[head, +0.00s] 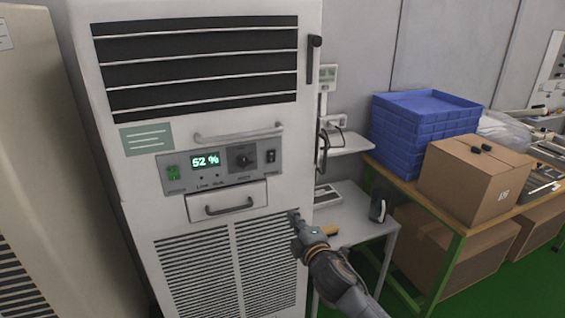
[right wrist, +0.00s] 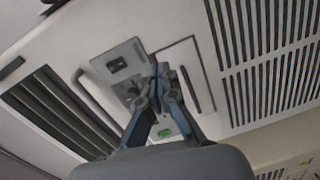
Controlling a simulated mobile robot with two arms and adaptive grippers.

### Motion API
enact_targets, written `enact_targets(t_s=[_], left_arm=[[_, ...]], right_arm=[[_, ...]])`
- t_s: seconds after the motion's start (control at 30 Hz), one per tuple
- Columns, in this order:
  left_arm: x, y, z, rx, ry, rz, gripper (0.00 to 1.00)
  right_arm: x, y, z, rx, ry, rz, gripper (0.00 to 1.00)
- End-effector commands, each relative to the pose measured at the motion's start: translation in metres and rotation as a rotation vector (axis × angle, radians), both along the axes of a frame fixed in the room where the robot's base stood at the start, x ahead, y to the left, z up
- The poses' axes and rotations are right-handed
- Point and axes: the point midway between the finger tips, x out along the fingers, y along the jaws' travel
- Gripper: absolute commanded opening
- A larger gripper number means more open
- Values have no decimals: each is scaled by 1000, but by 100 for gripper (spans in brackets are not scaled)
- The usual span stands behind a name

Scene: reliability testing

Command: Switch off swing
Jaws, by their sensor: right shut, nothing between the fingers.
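A white upright cabinet machine (head: 140,205) carries a grey control panel (head: 215,180). On the panel are a lit green switch (head: 173,173) at left, a display reading 52 % (head: 205,160), a dark round knob (head: 241,158), and a small black switch (head: 271,156) at right. The labels are too small to read surely. My right gripper (head: 293,216) is shut and empty, below and right of the panel, in front of the lower grille. In the right wrist view its fingertips (right wrist: 160,72) overlap the panel; the green switch (right wrist: 164,133) shows between the fingers. My left gripper is out of view.
Handles stick out above the panel (head: 238,134) and on the drawer (head: 229,206) below it. A small side table (head: 350,222) stands right of the machine. Beyond it, a workbench holds blue crates (head: 415,125) and a cardboard box (head: 465,182).

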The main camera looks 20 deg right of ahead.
Motion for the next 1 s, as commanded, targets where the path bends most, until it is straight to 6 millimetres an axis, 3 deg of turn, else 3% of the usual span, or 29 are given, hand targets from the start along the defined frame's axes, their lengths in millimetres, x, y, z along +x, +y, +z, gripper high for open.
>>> enact_targets(t_s=[0.03, 0.1, 0.23, 0.7, 1.0], left_arm=[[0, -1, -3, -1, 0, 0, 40], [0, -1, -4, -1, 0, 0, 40], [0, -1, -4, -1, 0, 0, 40], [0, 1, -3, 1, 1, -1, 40], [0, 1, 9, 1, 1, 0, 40]], right_arm=[[-1, 4, 28, -36, -55, 10, 0], [-3, 9, 57, -76, -110, 18, 0], [-8, 13, 86, -119, -167, 23, 0], [-5, 15, 94, -127, -180, 23, 0], [37, 16, 102, -125, -180, 22, 0]])
